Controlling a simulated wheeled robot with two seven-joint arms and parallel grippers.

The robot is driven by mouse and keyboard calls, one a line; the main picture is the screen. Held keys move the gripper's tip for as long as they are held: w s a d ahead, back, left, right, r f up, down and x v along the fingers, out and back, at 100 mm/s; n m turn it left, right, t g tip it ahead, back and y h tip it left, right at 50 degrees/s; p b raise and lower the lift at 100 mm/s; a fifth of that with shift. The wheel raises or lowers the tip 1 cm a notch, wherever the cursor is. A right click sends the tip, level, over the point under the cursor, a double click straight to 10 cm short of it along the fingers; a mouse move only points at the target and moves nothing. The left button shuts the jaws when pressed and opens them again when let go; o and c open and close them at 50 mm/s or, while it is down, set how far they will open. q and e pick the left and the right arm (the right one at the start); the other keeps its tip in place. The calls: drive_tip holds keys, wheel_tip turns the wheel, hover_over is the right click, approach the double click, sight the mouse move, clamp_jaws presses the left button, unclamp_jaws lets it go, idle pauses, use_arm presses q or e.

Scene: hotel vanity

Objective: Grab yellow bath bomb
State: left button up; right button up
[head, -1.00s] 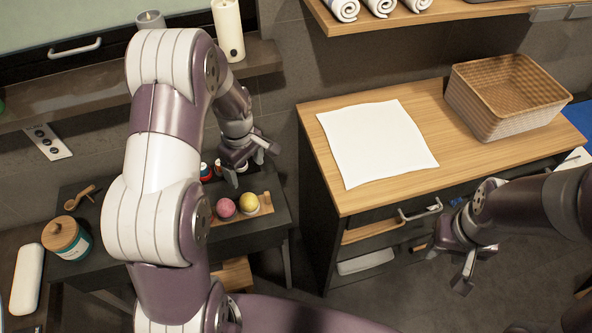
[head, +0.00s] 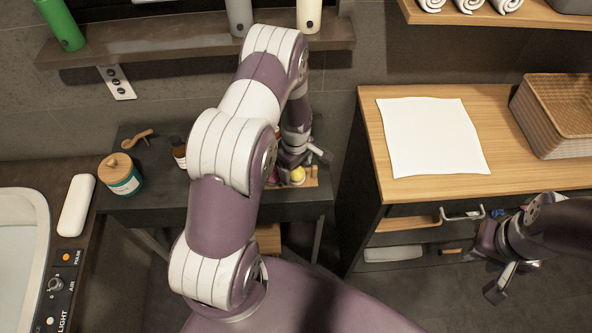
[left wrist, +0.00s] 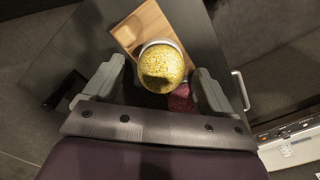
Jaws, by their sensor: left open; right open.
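The yellow bath bomb (head: 297,174) sits on a small wooden tray (head: 311,180) on the dark side table. In the left wrist view the bath bomb (left wrist: 161,68) lies between the two fingers of my left gripper (left wrist: 158,86), which is open and not closed on it. In the head view my left gripper (head: 300,162) is right over the bath bomb and partly covers it. A pink bath bomb (head: 272,178) beside it is mostly hidden by my arm; a dark red patch shows below the yellow one in the wrist view. My right gripper (head: 487,268) is open and empty beside the drawer cabinet.
A lidded jar (head: 121,175), a wooden scoop (head: 137,138) and a brown bottle (head: 179,152) stand on the side table (head: 152,204). A shelf (head: 190,38) hangs behind. A white towel (head: 432,137) and wicker basket (head: 553,115) are on the wooden counter at right.

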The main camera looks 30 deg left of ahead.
use_arm(q)
drive_tip(key=c, duration=1.2)
drive_tip(key=shift+o, duration=0.2)
drive_tip(key=shift+r, duration=0.15)
